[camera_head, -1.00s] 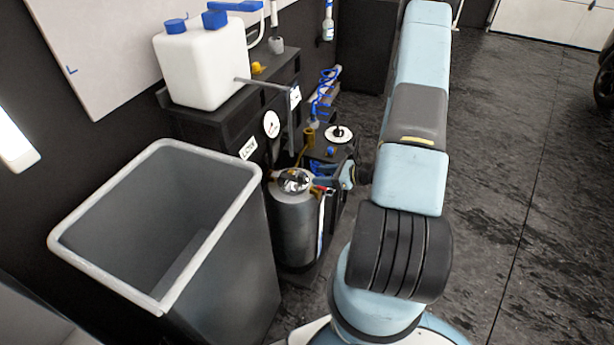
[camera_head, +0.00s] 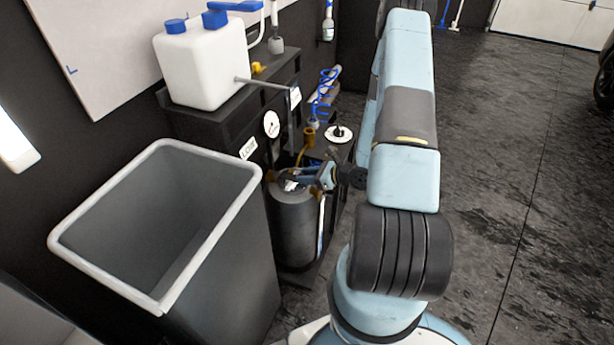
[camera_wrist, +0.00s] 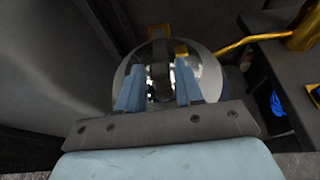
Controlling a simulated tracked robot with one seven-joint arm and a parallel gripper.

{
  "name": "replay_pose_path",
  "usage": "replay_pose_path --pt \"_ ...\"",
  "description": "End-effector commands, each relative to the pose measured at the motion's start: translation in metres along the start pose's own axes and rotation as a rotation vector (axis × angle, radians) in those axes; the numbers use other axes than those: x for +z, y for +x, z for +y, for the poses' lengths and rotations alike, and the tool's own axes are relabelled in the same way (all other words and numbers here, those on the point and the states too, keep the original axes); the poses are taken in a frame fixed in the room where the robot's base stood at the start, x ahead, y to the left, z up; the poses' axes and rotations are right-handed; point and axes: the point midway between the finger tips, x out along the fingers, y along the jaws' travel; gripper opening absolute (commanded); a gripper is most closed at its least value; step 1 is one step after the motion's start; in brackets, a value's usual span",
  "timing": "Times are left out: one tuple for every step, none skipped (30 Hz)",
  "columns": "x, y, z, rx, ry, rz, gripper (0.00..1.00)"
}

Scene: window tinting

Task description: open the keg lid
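The keg (camera_head: 296,226) is a grey metal cylinder standing upright between the grey bin and the black cabinet. Its shiny domed top (camera_wrist: 206,70) fills the middle of the wrist view, with a dark upright handle or strap (camera_wrist: 160,68) across its centre. My gripper (camera_wrist: 158,88) is over the keg's top, its two blue fingers apart, one on each side of the dark handle. I cannot tell whether the fingers touch it. In the head view my gripper (camera_head: 300,184) partly hides the keg's top.
A large open grey bin (camera_head: 262,178) stands close left of the keg. A black cabinet with a gauge (camera_head: 271,124) and a white jug (camera_head: 203,68) is behind. A brass pipe (camera_wrist: 250,40) is near the keg's right side. Open floor lies at right.

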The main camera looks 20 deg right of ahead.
Motion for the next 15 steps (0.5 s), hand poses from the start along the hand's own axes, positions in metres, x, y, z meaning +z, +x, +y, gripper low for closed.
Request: replay_pose_path --pt "0.0 -0.0001 0.0 0.0 0.0 0.0 0.31" --pt "0.0 -0.0001 -0.0001 0.0 0.0 0.0 0.28" --pt "0.0 -0.0001 -0.0001 0.0 0.0 0.0 0.24" --pt "0.0 -0.0001 0.0 0.0 0.0 0.0 0.21" --pt "0.0 -0.0002 -0.0001 0.0 0.0 0.0 0.18" --pt "0.0 -0.0002 -0.0001 0.0 0.0 0.0 0.15" --pt "0.0 -0.0002 -0.0001 0.0 0.0 0.0 0.12" --pt "0.0 -0.0002 -0.0001 0.0 0.0 0.0 0.09" --pt "0.0 -0.0002 -0.0001 0.0 0.0 0.0 0.05" --pt "0.0 -0.0002 -0.0001 0.0 0.0 0.0 0.02" --pt "0.0 -0.0002 -0.0001 0.0 0.0 0.0 0.0" --pt "0.0 -0.0002 -0.0001 0.0 0.0 0.0 0.0" --pt "0.0 -0.0002 -0.0001 0.0 0.0 0.0 0.0" --pt "0.0 -0.0002 -0.0001 0.0 0.0 0.0 0.0" --pt "0.0001 -0.0002 -0.0002 0.0 0.0 0.0 0.0"
